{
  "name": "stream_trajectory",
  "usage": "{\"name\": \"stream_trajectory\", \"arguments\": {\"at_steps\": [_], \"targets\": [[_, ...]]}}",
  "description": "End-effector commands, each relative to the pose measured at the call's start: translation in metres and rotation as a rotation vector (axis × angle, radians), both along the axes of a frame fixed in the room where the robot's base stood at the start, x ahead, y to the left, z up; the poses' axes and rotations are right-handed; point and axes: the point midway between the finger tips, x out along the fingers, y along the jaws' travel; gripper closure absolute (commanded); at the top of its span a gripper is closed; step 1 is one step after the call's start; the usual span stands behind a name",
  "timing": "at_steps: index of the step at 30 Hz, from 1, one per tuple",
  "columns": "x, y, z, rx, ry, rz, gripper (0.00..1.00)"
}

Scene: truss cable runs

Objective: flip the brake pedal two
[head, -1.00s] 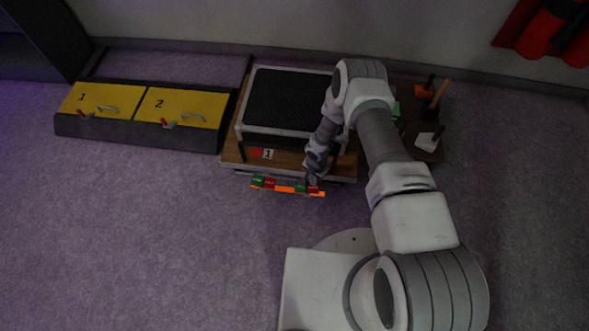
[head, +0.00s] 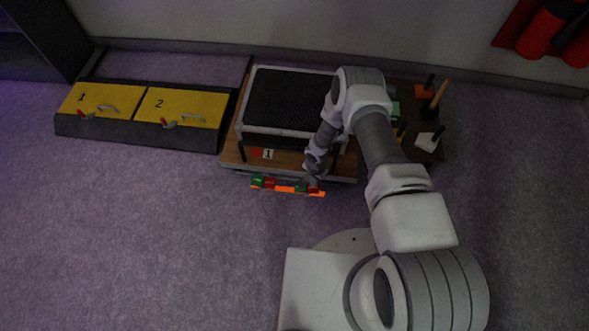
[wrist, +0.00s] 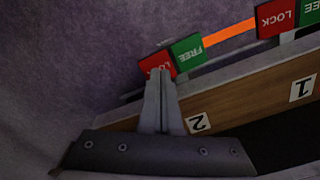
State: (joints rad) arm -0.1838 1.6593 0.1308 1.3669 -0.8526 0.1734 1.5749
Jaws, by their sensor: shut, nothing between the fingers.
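Brake pedal two is the red LOCK and green FREE plate pair near the label 2 in the wrist view (wrist: 188,53); in the head view its green plate (head: 301,188) is at the right end of an orange bar. My gripper (wrist: 160,74) is shut and empty. Its fingertips overlap the lower part of the red LOCK plate in the wrist view; I cannot tell whether they touch it. In the head view my gripper (head: 311,181) is just above the pedal's red plate and partly hides it. A matching pedal one (wrist: 276,17) is farther along the bar.
The pedals sit along the front edge of a wooden cart (head: 235,155) carrying a dark mesh-topped frame (head: 290,100). Yellow numbered boxes (head: 105,98) stand to the left. A dark board with tools (head: 420,120) is at the right. The carpet in front is clear.

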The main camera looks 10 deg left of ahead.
Motion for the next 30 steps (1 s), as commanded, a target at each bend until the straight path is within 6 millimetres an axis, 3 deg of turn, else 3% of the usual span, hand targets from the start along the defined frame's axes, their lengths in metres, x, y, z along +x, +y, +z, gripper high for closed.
{"name": "stream_trajectory", "arguments": {"at_steps": [30], "targets": [[0.0,0.0,-0.015,0.0,0.0,0.0,1.0]]}}
